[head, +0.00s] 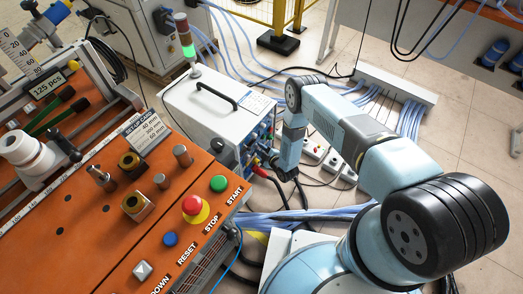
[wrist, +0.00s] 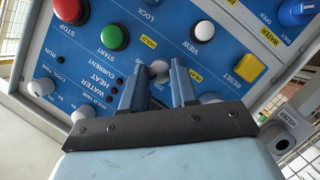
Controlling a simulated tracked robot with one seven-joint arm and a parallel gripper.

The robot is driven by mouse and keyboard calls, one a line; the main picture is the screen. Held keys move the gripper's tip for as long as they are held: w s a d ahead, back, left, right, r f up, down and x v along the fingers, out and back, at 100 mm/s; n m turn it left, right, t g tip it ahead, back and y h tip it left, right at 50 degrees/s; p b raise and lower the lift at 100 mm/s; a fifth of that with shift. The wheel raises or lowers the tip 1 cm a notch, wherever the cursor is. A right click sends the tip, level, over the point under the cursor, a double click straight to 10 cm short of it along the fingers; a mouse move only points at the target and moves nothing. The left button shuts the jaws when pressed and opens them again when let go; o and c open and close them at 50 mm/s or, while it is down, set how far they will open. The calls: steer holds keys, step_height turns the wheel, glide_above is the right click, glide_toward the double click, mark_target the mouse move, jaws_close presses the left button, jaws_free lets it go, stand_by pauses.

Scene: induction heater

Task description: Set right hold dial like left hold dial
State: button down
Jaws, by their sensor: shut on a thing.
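In the wrist view my gripper (wrist: 157,75) reaches over the blue control panel (wrist: 70,62) of the heater. Its two dark fingers stand on either side of a grey dial (wrist: 158,69) and are shut on it. The fingers and the gripper body hide part of this dial and its scale. A whitish knob (wrist: 41,87) stands at the panel's left, by a time label. Another knob (wrist: 82,114) stands beside it, partly near the gripper body. I cannot read their settings. In the head view my gripper (head: 279,169) is at the heater's (head: 205,108) right-hand face; the dials are too small to tell.
Around the gripper on the panel are a red stop button (wrist: 69,9), a green start button (wrist: 115,36), a white view button (wrist: 204,30) and a yellow reset button (wrist: 248,68). Cables (head: 285,218) run below my arm. An orange bench (head: 75,225) with buttons stands at left.

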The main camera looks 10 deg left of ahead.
steer(key=shift+s+a+f, duration=0.1)
steer(key=shift+s+a, duration=0.15)
steer(key=shift+s, duration=0.15)
steer(key=c, duration=1.1)
jaws_free()
steer(key=shift+c, duration=0.2)
steer(key=shift+o, duration=1.4)
steer(key=shift+w+d, duration=0.2)
steer(key=v, duration=1.3)
steer(key=shift+s+d, duration=0.2)
steer(key=shift+d, duration=0.15)
